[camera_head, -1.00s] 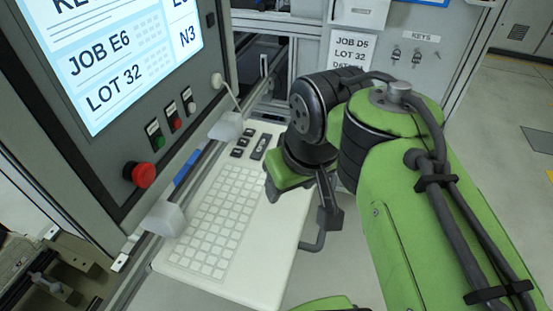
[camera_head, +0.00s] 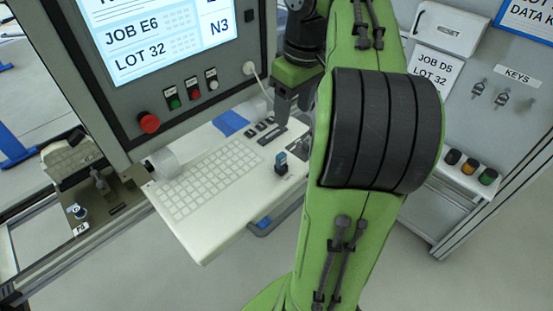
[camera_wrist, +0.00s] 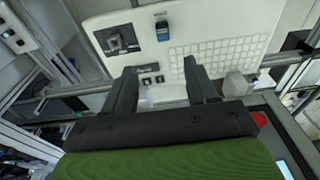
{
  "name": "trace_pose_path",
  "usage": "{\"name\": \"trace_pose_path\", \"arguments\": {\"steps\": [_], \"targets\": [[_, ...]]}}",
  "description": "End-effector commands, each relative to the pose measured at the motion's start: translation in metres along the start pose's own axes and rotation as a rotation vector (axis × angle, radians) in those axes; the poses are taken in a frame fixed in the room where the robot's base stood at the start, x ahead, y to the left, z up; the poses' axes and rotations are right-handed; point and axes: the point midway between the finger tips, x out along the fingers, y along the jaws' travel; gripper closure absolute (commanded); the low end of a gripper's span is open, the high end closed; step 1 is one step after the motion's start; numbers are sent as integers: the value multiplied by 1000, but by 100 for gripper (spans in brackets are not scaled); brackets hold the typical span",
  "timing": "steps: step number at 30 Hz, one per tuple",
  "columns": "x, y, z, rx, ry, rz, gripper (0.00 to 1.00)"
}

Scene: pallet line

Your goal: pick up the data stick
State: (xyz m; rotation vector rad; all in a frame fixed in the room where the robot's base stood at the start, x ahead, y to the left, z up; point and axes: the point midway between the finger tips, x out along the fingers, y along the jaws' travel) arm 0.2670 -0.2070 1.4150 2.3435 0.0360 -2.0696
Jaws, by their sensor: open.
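A small upright block with a blue top and dark body (camera_head: 281,161), which looks like the data stick, stands on the white keyboard panel (camera_head: 213,233). It also shows in the wrist view (camera_wrist: 162,31), beyond my fingertips and roughly between their lines. My gripper (camera_head: 290,112) is open and empty, over the back right part of the panel, apart from the block. In the wrist view my gripper (camera_wrist: 159,66) shows two spread dark fingers.
A blue patch (camera_head: 230,122) lies behind the keyboard. The screen cabinet (camera_head: 150,105) with a red button (camera_head: 149,122) stands behind left. A grey cabinet (camera_head: 475,120) with keys stands right.

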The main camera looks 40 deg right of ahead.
Motion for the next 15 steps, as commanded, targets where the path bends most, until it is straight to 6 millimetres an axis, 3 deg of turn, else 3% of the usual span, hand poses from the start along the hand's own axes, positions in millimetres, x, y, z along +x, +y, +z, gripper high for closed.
{"name": "trace_pose_path", "arguments": {"steps": [15], "targets": [[103,-2,1,-3,-1,0,43]]}}
